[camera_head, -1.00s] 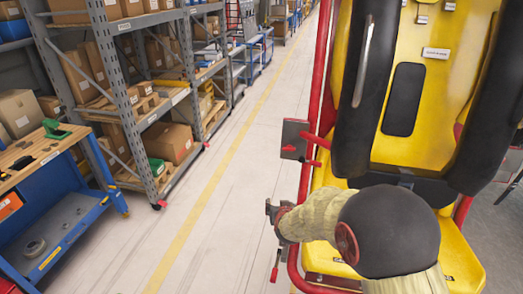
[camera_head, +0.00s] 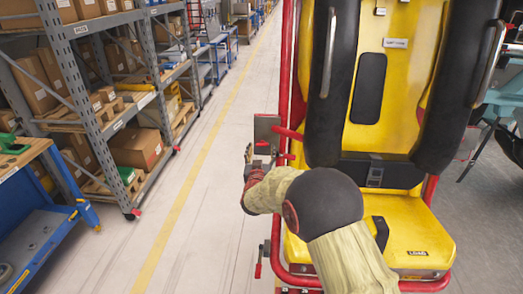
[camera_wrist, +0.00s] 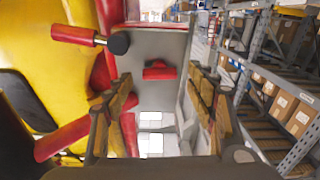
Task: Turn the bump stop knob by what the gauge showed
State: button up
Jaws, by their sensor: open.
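A red knob (camera_wrist: 160,71) sits on a grey plate (camera_wrist: 150,47) in the wrist view; I cannot tell for sure that it is the bump stop knob. My gripper (camera_wrist: 160,95) is open and empty, with its tan fingers to the left and right below the knob in the picture. They appear apart from it. In the head view, the grey plate (camera_head: 267,128) is on the left side of the yellow coaster seat (camera_head: 387,125), with my gripper (camera_head: 248,158) just below and left of it. I can make out no gauge.
A red lever (camera_wrist: 78,36) with a black end is left of the knob, and a red bar (camera_wrist: 65,138) runs close to the left finger. Shelving (camera_head: 110,100) stands across the aisle. The aisle floor (camera_head: 205,190) is clear. A blue workbench (camera_head: 45,225) is at lower left.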

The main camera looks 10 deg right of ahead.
jog(key=shift+x, duration=0.8)
jog(key=c, duration=0.3)
jog(key=c, duration=0.8)
jog(key=shift+c, duration=0.3)
jog(key=shift+m+b, duration=0.4)
jog(key=shift+m, duration=0.1)
